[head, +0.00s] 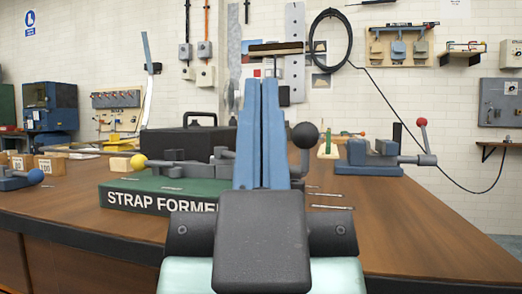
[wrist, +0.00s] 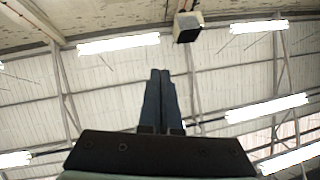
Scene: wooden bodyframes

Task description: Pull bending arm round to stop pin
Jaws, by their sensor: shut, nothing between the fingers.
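The strap former has a green base (head: 150,198) lettered "STRAP FORME…" on the bench. Grey metal parts (head: 190,170) lie on top, with a yellow ball (head: 139,162) at their left end. A black ball knob (head: 304,135) stands right of my fingers; I cannot tell what it is fixed to, or which part is the bending arm. The stop pin cannot be made out. My gripper (head: 262,82) points upward in front of the strap former, hiding its right part. Its two blue fingers are together and empty. The fingers also show in the wrist view (wrist: 160,74).
A blue vice-like tool (head: 370,155) with a red-knobbed lever stands on the bench at right. A black case (head: 180,142) stands behind the strap former. A blue-ball handle (head: 34,177) and wooden blocks are at left. The bench's front right (head: 430,225) is clear. The wrist view shows ceiling and lamps.

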